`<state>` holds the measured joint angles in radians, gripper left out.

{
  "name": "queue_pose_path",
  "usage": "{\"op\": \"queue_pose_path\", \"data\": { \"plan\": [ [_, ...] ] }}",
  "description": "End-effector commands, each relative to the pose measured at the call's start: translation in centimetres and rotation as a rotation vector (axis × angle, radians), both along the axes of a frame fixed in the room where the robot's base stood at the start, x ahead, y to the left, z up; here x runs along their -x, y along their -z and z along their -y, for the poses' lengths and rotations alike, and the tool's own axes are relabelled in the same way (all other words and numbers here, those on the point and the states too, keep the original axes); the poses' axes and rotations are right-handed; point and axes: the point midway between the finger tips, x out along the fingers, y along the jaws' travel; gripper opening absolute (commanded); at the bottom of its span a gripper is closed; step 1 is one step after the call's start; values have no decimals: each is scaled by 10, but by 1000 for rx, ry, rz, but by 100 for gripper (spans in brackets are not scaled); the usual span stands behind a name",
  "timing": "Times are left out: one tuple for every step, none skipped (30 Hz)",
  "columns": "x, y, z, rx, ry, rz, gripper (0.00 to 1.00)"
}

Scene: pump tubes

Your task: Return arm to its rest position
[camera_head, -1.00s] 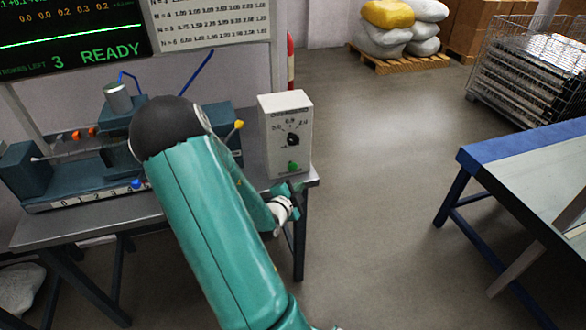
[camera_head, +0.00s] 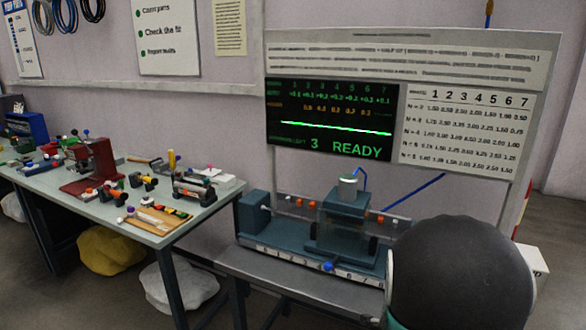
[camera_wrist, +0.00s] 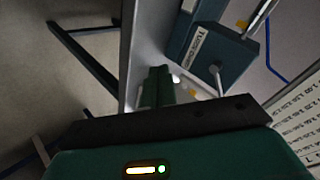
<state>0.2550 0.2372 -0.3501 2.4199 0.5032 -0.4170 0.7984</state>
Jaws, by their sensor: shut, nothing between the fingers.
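My gripper (camera_wrist: 161,82) shows in the wrist view as two teal fingers close together, with nothing between them. It points toward the edge of the grey bench with the pump rig. In the head view my arm's dark round joint fills the lower right, and my gripper is hidden. The pump rig (camera_head: 342,222) stands on its bench (camera_head: 262,278), with a small metal cylinder and a blue tube on top. Part of the rig also shows in the wrist view (camera_wrist: 230,55), apart from the fingers.
A display (camera_head: 332,120) reading "3 READY" and a number chart (camera_head: 460,128) stand behind the rig. The white control box (camera_head: 536,262) is mostly hidden behind my arm. A left workbench (camera_head: 150,232) holds tools and parts. Sacks (camera_head: 108,252) lie beneath it.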

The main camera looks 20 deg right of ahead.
Motion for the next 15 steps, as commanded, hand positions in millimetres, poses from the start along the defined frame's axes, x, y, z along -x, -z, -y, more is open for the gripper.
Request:
{"op": "queue_pose_path", "data": {
  "plan": [
    [-13,-16,-23,-16,-91,-9,0],
    [-19,-23,-37,-25,-151,-23,0],
    [-25,-32,-56,-35,-228,-44,0],
    [-29,-40,-70,-39,-287,-59,0],
    [-32,-47,-85,-41,-348,-74,0],
    [-34,-57,-103,-40,-426,-96,0],
    [-35,-65,-118,-36,-487,-113,0],
    [-35,-72,-132,-32,-547,-131,0],
    [-34,-83,-150,-21,-627,-154,0],
    [-32,-90,-163,-12,-686,-172,0],
    [-29,-98,-176,1,-745,-192,0],
    [-24,-107,-193,20,-823,-219,0],
    [-20,-114,-205,35,-880,-239,0],
    [-14,-120,-217,53,-938,-262,0],
    [-7,-129,-232,79,-1013,-291,0]
  ]
}}
